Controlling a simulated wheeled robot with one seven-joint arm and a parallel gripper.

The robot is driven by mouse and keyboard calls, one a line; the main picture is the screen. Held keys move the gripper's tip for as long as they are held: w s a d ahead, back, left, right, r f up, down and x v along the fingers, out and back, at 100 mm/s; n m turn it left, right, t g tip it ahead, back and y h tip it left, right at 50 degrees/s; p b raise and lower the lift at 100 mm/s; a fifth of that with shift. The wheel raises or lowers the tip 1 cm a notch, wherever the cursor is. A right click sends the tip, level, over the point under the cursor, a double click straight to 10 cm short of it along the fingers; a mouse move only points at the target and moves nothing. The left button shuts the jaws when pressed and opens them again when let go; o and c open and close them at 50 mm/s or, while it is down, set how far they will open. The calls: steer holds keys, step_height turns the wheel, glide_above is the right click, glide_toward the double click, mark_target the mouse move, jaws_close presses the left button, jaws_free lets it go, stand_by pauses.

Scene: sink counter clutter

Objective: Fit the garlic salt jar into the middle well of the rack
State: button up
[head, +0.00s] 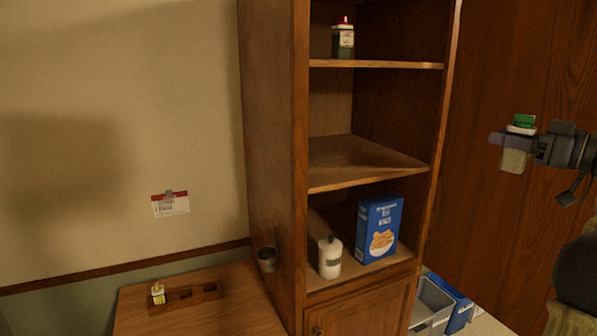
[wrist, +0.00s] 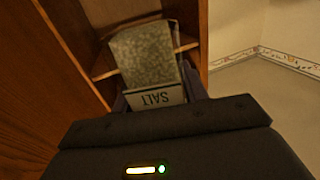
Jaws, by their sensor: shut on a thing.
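The garlic salt jar (head: 514,161) has a green lid, a pale label band and a speckled greenish body. My gripper (head: 517,141) is shut on it and holds it in the air at the far right of the head view, roughly upright. In the wrist view the jar (wrist: 147,56) sits between the fingers, with "SALT" upside down on its label. The low wooden rack (head: 194,297) lies on the wooden counter at lower left, far from my gripper. A small jar with a yellowish body (head: 158,294) stands in its left well. The middle and right wells look empty.
A tall open cabinet (head: 272,150) stands between my gripper and the rack. It holds a red-capped bottle (head: 343,40), a white bottle (head: 330,258) and a blue box (head: 378,229). A dark cup (head: 268,260) is by its left side. Bins (head: 432,304) stand at lower right.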

steer(key=w+f+m+h+b, duration=0.1)
steer(key=w+f, duration=0.4)
steer(key=f, duration=0.7)
steer(key=w+f+b, duration=0.1)
steer(key=w+f, duration=0.4)
steer(key=f, duration=0.6)
steer(key=w+a+f+m+t+h+b, duration=0.1)
steer(key=w+a+f+m+h, duration=0.15)
steer(key=f, duration=0.85)
steer(key=w+a+f+m+t+h+b, duration=0.15)
steer(key=a+f, duration=0.25)
steer(key=f, duration=0.8)
steer(key=s+a+f+m+h+b, duration=0.1)
steer(key=a+f+h, duration=0.1)
steer(key=a+f, duration=0.5)
steer(key=a+f+m+h+b, duration=0.1)
steer(key=a+f+h, duration=0.25)
steer(key=f, duration=0.85)
steer(key=s+a+f+b, duration=0.2)
steer(key=s+a+f, duration=0.4)
steer(key=a+f, duration=0.4)
steer(key=shift+s+a+f+t, duration=0.25)
steer(key=shift+a+t, duration=0.2)
steer(key=shift+a, duration=0.7)
steer(key=shift+f, duration=0.1)
steer(key=s+f, duration=0.3)
steer(key=s, duration=0.5)
steer(key=shift+s+d, duration=0.2)
steer(key=shift+s, duration=0.2)
